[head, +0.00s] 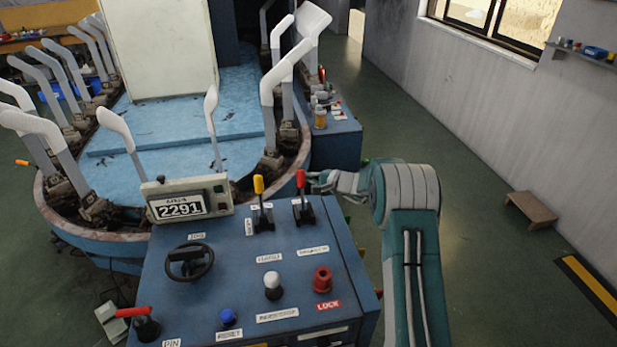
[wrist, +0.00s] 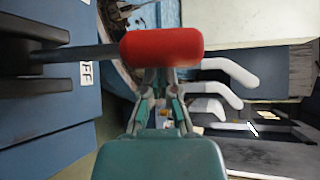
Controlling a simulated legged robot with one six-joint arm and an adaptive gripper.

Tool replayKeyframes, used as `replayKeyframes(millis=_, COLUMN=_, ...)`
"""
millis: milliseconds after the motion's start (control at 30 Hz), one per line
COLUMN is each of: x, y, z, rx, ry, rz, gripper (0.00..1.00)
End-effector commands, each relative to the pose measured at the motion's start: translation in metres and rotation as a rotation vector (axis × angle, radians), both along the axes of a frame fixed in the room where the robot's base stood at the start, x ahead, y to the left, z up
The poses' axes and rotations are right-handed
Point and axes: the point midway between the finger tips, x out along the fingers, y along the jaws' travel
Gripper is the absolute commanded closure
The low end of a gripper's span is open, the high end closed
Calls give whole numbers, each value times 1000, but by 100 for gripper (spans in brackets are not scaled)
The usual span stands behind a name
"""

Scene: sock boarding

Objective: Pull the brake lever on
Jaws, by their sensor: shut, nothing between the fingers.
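A lever with a red grip (head: 300,178) stands upright at the back right of the blue control console (head: 200,295). In the wrist view its red grip (wrist: 162,47) and dark shaft (wrist: 85,54) cross the top. A partly hidden label ending in "FF" (wrist: 86,75) is beside the shaft. My gripper (head: 317,181) is just right of the red grip in the head view. Its fingers (wrist: 164,78) are shut and empty; the grip covers their tips in the wrist view. I cannot tell whether they touch it. A yellow-gripped lever (head: 258,186) stands to the left.
The console also carries a small wheel (head: 189,262), a white knob (head: 273,285), a red "LOCK" knob (head: 322,279), a blue button (head: 228,317), another red lever (head: 133,312) and a "2291" display (head: 181,207). A sock-boarding carousel (head: 225,105) stands behind. Floor at right is mostly clear.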

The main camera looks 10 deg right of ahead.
Motion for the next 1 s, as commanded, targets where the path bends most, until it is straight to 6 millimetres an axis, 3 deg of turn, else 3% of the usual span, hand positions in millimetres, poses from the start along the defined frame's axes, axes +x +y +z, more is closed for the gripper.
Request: replayKeyframes(millis=1000, x=-16, y=0, z=6, rx=1, ry=-147, rz=0, gripper=100)
